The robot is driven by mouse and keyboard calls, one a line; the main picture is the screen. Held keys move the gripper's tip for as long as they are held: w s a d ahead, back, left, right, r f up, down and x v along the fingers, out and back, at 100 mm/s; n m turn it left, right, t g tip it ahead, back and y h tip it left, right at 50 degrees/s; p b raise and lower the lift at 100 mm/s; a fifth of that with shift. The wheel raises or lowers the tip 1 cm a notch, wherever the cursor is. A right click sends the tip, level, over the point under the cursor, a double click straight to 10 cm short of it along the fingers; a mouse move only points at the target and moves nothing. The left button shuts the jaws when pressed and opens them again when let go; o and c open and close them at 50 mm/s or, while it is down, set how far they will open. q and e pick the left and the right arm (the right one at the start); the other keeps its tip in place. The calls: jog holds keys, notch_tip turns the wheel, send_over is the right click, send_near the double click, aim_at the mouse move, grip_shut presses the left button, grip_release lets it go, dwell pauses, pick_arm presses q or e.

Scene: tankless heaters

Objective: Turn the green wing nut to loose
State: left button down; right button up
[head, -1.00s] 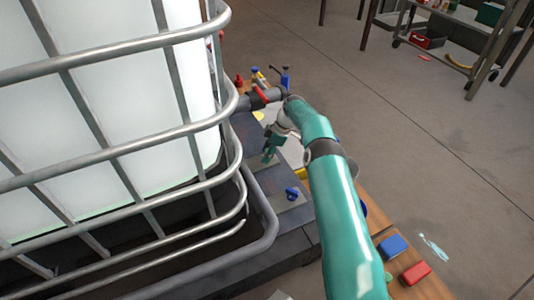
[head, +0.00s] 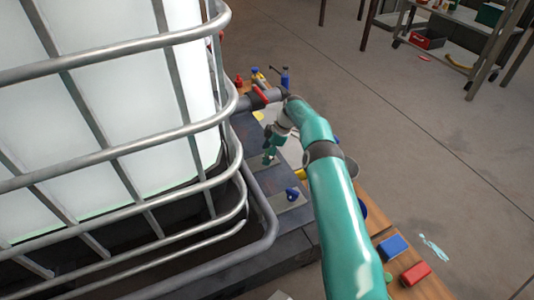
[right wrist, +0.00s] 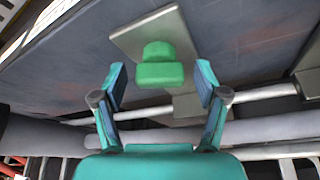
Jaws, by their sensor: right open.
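The green wing nut (right wrist: 160,66) stands on a grey metal plate (right wrist: 190,32) in the right wrist view. My right gripper (right wrist: 160,76) is open, with one finger on each side of the nut and a visible gap to both. In the head view my right gripper (head: 271,150) is small and points down at the dark bench top, and it partly hides the green nut there. My left gripper is not in view.
A blue wing nut (head: 292,194) sits on another plate nearer the head camera. A caged white tank (head: 110,100) fills the left. A grey pipe with a red handle (head: 262,95) lies behind the gripper. Blue (head: 393,246) and red (head: 416,274) blocks lie on the wooden edge.

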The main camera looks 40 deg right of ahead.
jog(key=v, duration=1.2)
